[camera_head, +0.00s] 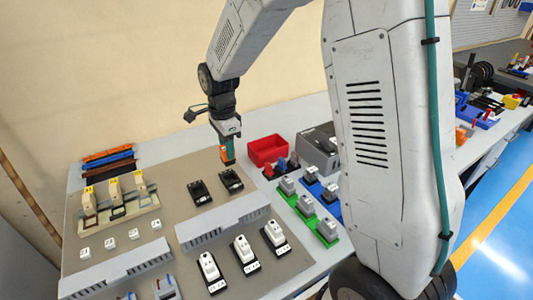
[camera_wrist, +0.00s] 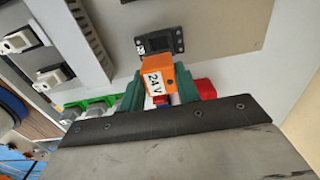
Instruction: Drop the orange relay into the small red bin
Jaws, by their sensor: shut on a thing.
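The orange relay (camera_head: 224,153) is in my gripper (camera_head: 228,145), held above the grey-beige panel near the black sockets. In the wrist view the relay (camera_wrist: 163,77) shows a white "24 V" label, and the green fingers of my gripper (camera_wrist: 160,92) stand on both sides of it. My gripper is shut on the relay. The small red bin (camera_head: 267,150) stands on the table just right of my gripper in the head view. In the wrist view a part of the red bin (camera_wrist: 205,89) shows behind the right finger; the rest is hidden.
Two black sockets (camera_head: 231,180) sit on the panel below my gripper. A grey box (camera_head: 320,150) stands right of the bin. Green and blue blocks with grey parts (camera_head: 305,204) lie in front of it. Red and dark pieces (camera_head: 281,166) lie close to the bin's front.

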